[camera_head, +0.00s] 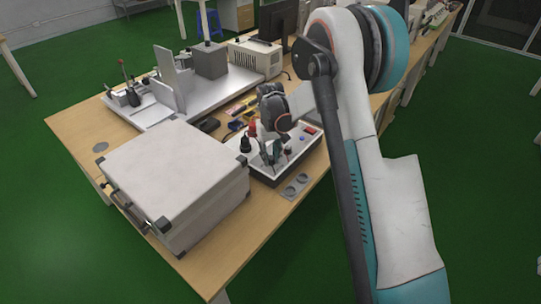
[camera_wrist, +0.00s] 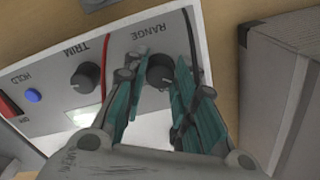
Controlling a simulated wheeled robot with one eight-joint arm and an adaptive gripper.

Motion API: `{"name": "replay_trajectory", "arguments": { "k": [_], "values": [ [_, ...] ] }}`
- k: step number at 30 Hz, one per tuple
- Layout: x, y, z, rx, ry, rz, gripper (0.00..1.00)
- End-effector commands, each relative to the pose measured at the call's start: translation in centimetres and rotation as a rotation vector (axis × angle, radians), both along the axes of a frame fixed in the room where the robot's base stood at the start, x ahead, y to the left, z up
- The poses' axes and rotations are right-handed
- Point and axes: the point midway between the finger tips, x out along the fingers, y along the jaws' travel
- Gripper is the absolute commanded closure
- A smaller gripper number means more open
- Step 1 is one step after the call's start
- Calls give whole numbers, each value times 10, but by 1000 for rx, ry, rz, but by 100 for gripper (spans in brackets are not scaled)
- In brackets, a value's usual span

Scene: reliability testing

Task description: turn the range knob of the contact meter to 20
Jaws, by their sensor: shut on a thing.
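The contact meter (camera_head: 262,173) is a white box with a dark base on the bench, between the case and my arm in the head view. Its panel (camera_wrist: 60,112) shows upside down in the wrist view. The black range knob (camera_wrist: 160,70) is by the RANGE label. My gripper (camera_wrist: 158,82) has its teal fingers on either side of the knob and is shut on it. In the head view my gripper (camera_head: 271,152) is over the meter. The knob's scale and pointer setting are not readable, partly covered by the fingers.
The panel also has a black TRIM knob (camera_wrist: 86,77), a blue HOLD button (camera_wrist: 33,95) and a red switch (camera_wrist: 9,106). Red (camera_wrist: 104,50) and black (camera_wrist: 192,45) cables cross it. A large white case (camera_head: 175,180) stands close by. A fixture (camera_head: 180,85) stands behind.

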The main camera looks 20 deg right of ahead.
Motion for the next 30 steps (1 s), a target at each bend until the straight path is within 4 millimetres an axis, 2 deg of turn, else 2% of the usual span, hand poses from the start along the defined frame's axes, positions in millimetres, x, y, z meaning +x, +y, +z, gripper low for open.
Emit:
{"name": "replay_trajectory", "arguments": {
  "k": [10, 26, 27, 29, 30],
  "values": [
    [0, 0, 0, 0, -1, 132, 98],
    [0, 0, 0, 0, -1, 153, 98],
    [0, 0, 0, 0, -1, 153, 67],
    [0, 0, 0, 0, -1, 153, 54],
    [0, 0, 0, 0, -1, 153, 53]
  ]
}}
